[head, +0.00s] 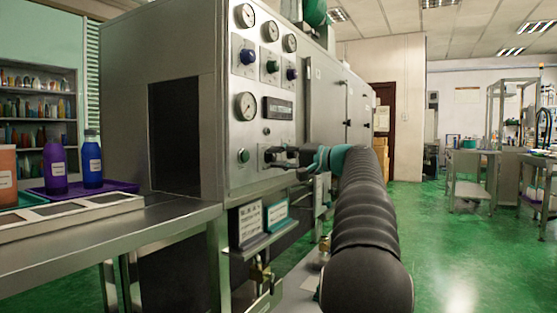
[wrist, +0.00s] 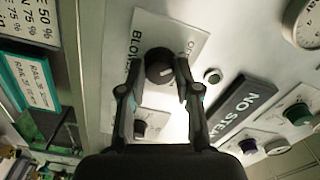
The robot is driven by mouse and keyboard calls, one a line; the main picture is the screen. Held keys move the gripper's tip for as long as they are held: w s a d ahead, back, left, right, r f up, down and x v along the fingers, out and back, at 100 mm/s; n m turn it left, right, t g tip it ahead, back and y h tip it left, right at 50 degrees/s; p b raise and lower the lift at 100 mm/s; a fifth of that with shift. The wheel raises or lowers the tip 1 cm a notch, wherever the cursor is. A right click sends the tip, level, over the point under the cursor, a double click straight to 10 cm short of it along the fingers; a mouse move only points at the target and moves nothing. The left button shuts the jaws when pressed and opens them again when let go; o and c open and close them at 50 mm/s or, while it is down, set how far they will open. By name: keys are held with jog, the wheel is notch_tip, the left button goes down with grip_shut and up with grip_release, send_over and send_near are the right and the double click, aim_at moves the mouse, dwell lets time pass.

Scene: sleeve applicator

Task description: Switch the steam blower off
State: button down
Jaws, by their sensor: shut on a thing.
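The steam blower switch is a round black knob (wrist: 159,64) with a pale pointer mark, on a white plate lettered "BLOW…" in the wrist view. The rest of the lettering is partly hidden. My gripper (wrist: 160,80) has one finger on each side of the knob and is shut on it. In the head view my gripper (head: 284,155) reaches the lower right of the machine's steel front panel (head: 232,180), and its fingers largely cover the knob there.
The panel carries gauges (head: 246,106), coloured knobs and a dark display (head: 278,108), which reads "NO STEA…" in the wrist view. Below is a shelf with signs (head: 250,221). A steel table (head: 150,235) stands left; green floor (head: 450,245) is clear right.

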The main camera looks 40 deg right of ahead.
jog(key=c, duration=0.8)
grip_release()
jog(key=v, duration=1.2)
jog(key=shift+f, duration=0.1)
